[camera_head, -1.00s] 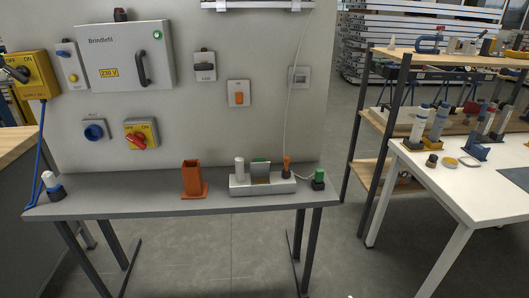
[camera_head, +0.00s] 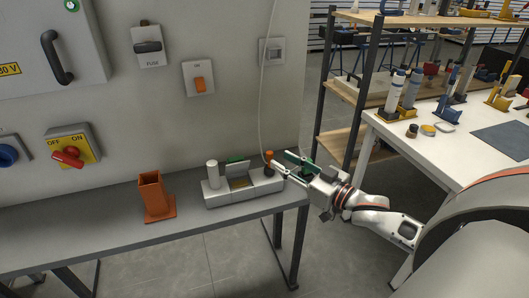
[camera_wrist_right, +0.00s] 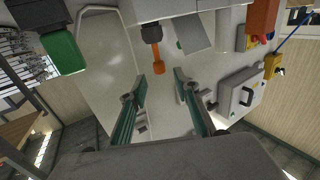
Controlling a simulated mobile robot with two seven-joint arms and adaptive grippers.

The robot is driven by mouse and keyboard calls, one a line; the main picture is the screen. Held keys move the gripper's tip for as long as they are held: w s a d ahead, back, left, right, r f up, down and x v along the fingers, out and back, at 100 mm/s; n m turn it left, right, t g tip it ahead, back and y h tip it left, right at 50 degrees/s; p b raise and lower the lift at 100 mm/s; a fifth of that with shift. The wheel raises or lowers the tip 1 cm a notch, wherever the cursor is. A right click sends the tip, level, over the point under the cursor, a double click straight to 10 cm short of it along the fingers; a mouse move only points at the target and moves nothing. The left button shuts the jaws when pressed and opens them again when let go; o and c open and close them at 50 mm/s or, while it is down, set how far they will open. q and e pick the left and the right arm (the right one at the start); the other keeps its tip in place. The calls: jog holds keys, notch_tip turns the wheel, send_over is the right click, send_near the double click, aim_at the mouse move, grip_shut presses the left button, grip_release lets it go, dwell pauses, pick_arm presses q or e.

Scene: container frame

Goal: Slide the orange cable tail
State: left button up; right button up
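The orange cable tail (camera_head: 268,155) stands at the right end of a pale grey fixture (camera_head: 222,201) on the grey bench. In the right wrist view the orange tail (camera_wrist_right: 158,60) extends from a dark collar (camera_wrist_right: 152,34) on the fixture. My right gripper (camera_head: 284,161) comes in from the right, just beside the tail. Its fingers are apart, and in the wrist view the tail lies in line with the gap between the fingertips (camera_wrist_right: 159,75). I cannot tell whether a finger touches it. My left gripper is not in view.
A green-topped block (camera_wrist_right: 62,52) stands right of the fixture, mostly hidden by my gripper in the head view. An orange square holder (camera_head: 152,195) stands left of it. A thin pale cable (camera_head: 262,85) hangs along the wall panel. A white table (camera_head: 440,155) is at the right.

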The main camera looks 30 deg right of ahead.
aim_at(272, 155)
jog(key=x, duration=0.4)
jog(key=shift+w, duration=0.25)
jog(key=shift+x, duration=0.95)
jog(key=shift+c, duration=0.3)
